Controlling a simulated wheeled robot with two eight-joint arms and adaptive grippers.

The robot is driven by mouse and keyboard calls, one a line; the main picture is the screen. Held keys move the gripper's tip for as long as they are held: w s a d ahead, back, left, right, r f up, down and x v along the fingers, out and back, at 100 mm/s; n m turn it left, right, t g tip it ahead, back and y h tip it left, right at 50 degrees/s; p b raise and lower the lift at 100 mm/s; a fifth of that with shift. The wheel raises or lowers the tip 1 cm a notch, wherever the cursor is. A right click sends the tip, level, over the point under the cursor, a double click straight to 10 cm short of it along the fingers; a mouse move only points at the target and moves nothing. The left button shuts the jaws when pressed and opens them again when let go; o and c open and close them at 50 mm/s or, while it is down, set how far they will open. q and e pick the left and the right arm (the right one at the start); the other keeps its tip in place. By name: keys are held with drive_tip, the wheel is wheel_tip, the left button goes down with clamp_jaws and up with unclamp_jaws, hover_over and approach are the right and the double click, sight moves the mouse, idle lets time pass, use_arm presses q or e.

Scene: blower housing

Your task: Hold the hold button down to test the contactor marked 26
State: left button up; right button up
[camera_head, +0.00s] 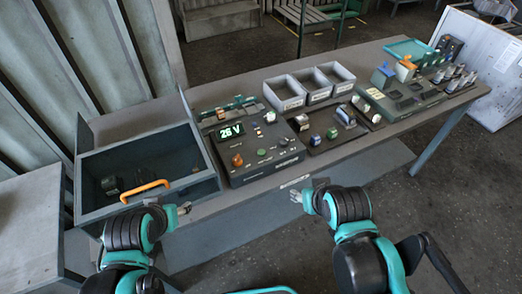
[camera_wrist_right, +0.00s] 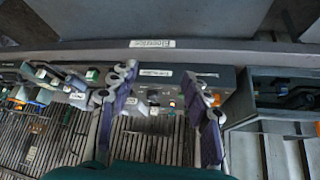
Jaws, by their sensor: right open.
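The dark test box (camera_head: 258,145) stands on the bench and its green display (camera_head: 230,131) reads "26 V". Its top has an orange knob (camera_head: 237,160), a small green button (camera_head: 262,152) and a pale part (camera_head: 269,117). I cannot tell which control is the hold button. Several contactor-like blocks (camera_head: 332,133) stand on a dark rack right of the box; their marks are too small to read. My right gripper (camera_head: 303,197) is open and empty in front of the bench; its spread fingers show in the right wrist view (camera_wrist_right: 166,108). My left gripper (camera_head: 184,208) is by the drawer's front; its jaw state is unclear.
Grey bins (camera_head: 285,92) stand behind the rack. More fixtures (camera_head: 410,95) and a teal tray (camera_head: 408,50) fill the bench's right end.

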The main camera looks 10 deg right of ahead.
clamp_jaws()
idle(1.4)
